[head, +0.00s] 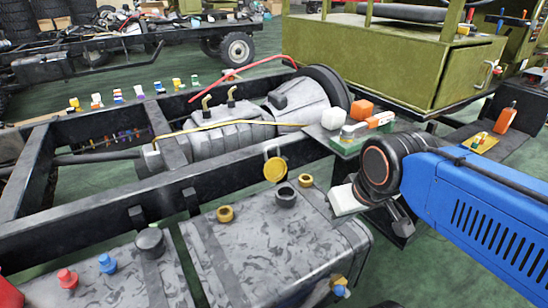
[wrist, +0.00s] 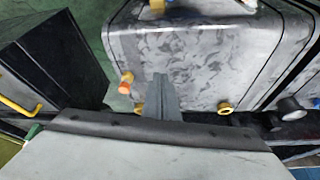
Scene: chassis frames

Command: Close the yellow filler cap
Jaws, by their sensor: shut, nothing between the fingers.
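The yellow filler cap (head: 275,168) stands open in the head view, tilted up on the rail side of a dark filler neck (head: 286,197). The neck is on top of the grey mottled tank (head: 265,245). In the wrist view, my gripper (wrist: 161,80) shows as grey fingers pressed together, empty, over the tank's rail-side edge. A small yellow piece (wrist: 138,108) shows beside the fingers; I cannot tell if it is the cap. The fingers may hide the neck there. In the head view, my wrist is right of the cap, clear of it, and the fingertips are not clear.
Brass fittings stand on the tank on both sides of the neck, one at left (head: 226,213) and one at right (head: 305,181). A black chassis rail (head: 160,195) runs behind the tank. A green board with blocks (head: 350,145) is near my wrist. Space above the tank is clear.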

